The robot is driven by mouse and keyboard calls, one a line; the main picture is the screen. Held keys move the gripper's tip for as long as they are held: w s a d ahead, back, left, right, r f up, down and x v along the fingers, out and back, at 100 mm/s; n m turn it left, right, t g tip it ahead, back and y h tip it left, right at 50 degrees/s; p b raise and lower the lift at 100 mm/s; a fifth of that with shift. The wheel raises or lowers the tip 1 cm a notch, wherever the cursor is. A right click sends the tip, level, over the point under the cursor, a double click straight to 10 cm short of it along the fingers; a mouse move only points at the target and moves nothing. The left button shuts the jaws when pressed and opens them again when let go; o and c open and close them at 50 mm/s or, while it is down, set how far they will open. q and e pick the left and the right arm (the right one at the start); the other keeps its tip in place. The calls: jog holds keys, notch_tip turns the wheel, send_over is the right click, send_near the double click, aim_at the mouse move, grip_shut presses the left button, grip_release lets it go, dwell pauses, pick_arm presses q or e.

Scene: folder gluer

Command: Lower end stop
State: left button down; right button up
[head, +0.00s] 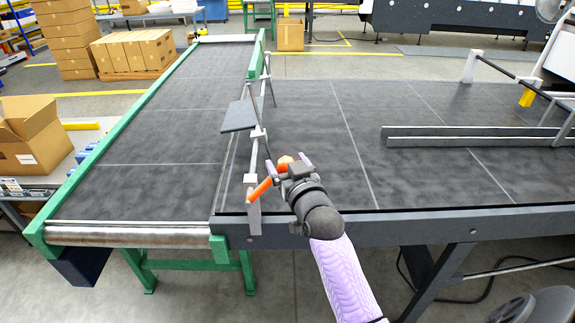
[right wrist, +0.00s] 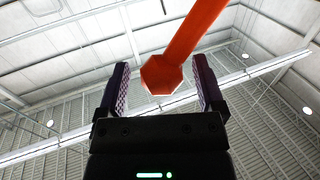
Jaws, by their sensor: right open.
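The end stop shows in the head view as a grey plate (head: 238,116) on a rail between the two belts. The plate is raised above the belt and tilted. An orange lever (head: 261,189) slants up from the near end of the rail. My right gripper (head: 286,163) is at the lever's upper end, with its jaws open. In the right wrist view the orange lever (right wrist: 190,42) reaches down from the top, and its end lies between the two open fingers (right wrist: 162,88) without clear contact. My left gripper is not in view.
A green-framed conveyor (head: 150,130) runs along the left, and a wide dark belt (head: 305,125) spans the right. A metal guide rail (head: 470,138) lies across the right belt. An open cardboard box (head: 30,140) stands at far left. The belt around my gripper is clear.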

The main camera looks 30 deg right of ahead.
jog(key=shift+w+a, duration=0.1)
grip_shut()
dwell(0.3)
